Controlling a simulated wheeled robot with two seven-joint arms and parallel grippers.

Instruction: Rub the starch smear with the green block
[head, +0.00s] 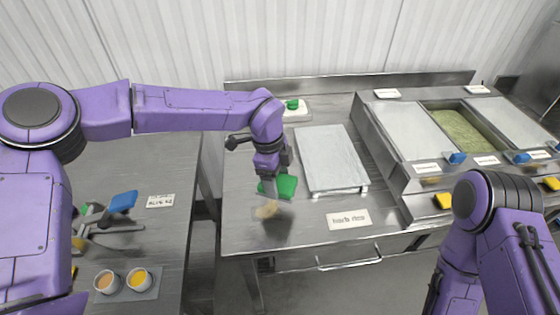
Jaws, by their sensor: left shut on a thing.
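My left gripper (271,170) reaches in from the left and is shut on the green block (284,187). The block is held low over the steel counter, at the left of the white board. A pale tan starch smear (266,210) lies on the counter just below and a little left of the block. A shadow falls beside it. I cannot tell whether the block touches the counter. My right arm is at the lower right, and its gripper is not visible.
A white board (330,158) and a label card (348,219) lie right of the block. A small dish with a green item (292,105) is behind. Covered bins and a rice bin (456,133) stand at right. Two cups (139,279) sit on the left table.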

